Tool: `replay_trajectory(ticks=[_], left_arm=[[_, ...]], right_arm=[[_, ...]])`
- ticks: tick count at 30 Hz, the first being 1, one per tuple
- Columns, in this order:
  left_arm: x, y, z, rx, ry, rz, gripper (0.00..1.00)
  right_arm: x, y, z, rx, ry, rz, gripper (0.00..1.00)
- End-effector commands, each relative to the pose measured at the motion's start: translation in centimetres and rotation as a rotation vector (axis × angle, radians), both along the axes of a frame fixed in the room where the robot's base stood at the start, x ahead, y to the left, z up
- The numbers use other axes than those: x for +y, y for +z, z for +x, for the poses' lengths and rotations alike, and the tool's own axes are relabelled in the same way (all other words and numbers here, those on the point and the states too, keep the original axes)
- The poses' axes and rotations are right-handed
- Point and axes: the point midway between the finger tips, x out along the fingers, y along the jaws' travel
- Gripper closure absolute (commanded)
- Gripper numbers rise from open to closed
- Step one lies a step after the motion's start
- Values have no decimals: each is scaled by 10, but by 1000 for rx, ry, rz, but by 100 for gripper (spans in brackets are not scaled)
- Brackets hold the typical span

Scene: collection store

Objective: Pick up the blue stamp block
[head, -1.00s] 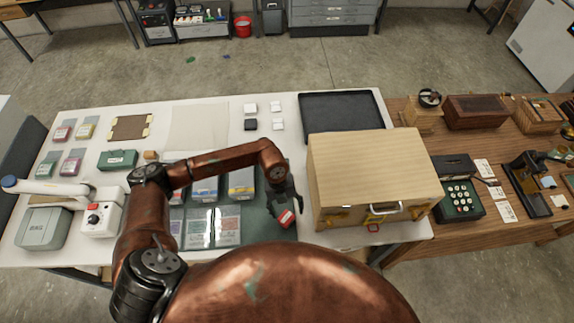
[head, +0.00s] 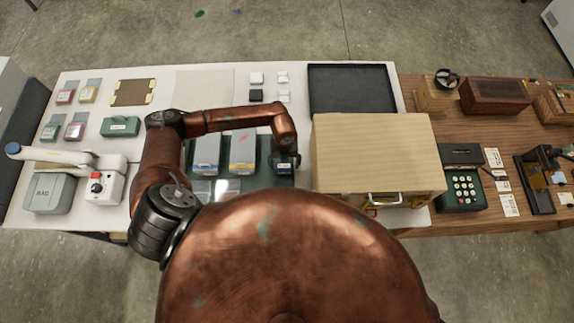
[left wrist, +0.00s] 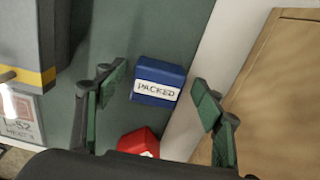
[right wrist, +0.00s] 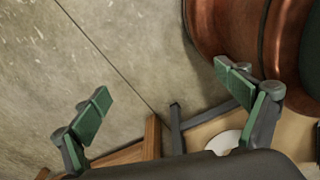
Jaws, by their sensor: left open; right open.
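The blue stamp block (left wrist: 158,81) has a white label reading PACKED. In the left wrist view it lies on the dark green mat (left wrist: 115,32), between and ahead of the fingertips of my left gripper (left wrist: 158,92). The left gripper is open and empty. In the head view the left gripper (head: 284,165) is over the right end of the mat, beside the wooden case, and the blue block is mostly covered by it. My right gripper (right wrist: 165,95) is open and empty, with floor and a table edge beyond it.
A red block (left wrist: 140,142) lies close to the blue one. Grey boxes (head: 243,150) stand left of the gripper. The large wooden case (head: 372,150) stands close on the right. A black tray (head: 350,88) lies behind.

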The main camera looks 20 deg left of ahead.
Motion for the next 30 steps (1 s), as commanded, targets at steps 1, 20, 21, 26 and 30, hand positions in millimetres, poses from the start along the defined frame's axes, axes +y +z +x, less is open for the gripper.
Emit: replay_trajectory(ticks=[1, 20, 21, 26, 30], left_arm=[[0, -4, -1, 2, 1, 0, 38], [-1, -8, -1, 0, -2, -1, 62], [-1, -8, -1, 0, -2, -1, 64], [-1, -8, 0, 0, -2, -1, 76], [-1, -8, 0, 0, -2, -1, 84]], right_arm=[[1, 3, 18, -22, 5, 1, 8], [4, 2, 9, -12, 1, 4, 8], [4, 2, 9, -12, 1, 4, 8], [4, 2, 14, -18, 3, 4, 8], [4, 2, 23, -29, 5, 5, 8]])
